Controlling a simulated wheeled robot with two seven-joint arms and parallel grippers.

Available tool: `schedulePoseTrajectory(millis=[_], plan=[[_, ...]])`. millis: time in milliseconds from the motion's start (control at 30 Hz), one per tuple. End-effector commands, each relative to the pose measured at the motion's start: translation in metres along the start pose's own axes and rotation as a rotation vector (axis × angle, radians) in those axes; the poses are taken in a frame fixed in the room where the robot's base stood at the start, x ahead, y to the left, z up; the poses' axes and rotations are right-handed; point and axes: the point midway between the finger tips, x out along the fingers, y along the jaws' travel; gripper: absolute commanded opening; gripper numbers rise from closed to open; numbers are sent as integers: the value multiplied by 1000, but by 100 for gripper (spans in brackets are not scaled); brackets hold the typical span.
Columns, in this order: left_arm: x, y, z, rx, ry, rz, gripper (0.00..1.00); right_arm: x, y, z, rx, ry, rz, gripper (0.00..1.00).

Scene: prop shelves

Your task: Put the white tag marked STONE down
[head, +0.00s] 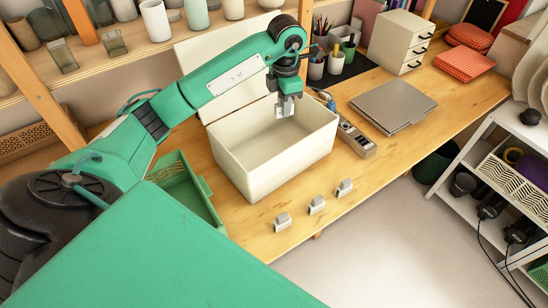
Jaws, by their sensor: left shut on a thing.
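My left gripper (285,108) points down over the opening of a cream box, near its back. It is shut on a small white tag (279,112), which shows only as a pale patch at the fingertips; no lettering can be read. The cream box (262,172) stands open on the wooden table, its lid raised at the back. Three small pale tags or holders, at left (283,220), middle (317,205) and right (344,187), stand in a row in front of the box; their marks are unreadable. My right gripper is not in view.
A green open drawer or tray (184,190) is left of the box. A grey metal device (357,138), a grey flat case (393,104), pen cups (316,67) and a small drawer unit (399,43) stand to the right. Bare wood shows around the three tags.

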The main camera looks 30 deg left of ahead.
Motion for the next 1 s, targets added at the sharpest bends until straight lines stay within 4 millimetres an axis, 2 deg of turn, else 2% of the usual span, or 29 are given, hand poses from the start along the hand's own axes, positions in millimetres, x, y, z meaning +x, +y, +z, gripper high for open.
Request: schedulePoseTrajectory(millis=[133, 267, 367, 467, 800, 1000], plan=[[6, 13, -6, -210, 0, -1, 0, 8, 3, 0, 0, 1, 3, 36], [8, 18, -8, -299, 0, 0, 0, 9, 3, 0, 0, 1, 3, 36], [17, 19, -9, -320, 2, -2, 0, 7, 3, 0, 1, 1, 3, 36], [37, 18, -10, -320, 5, -3, 0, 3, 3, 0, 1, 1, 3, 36], [127, 18, -10, -319, 5, -3, 0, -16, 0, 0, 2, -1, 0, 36], [159, 19, -9, -318, 2, -1, 0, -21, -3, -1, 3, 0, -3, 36]])
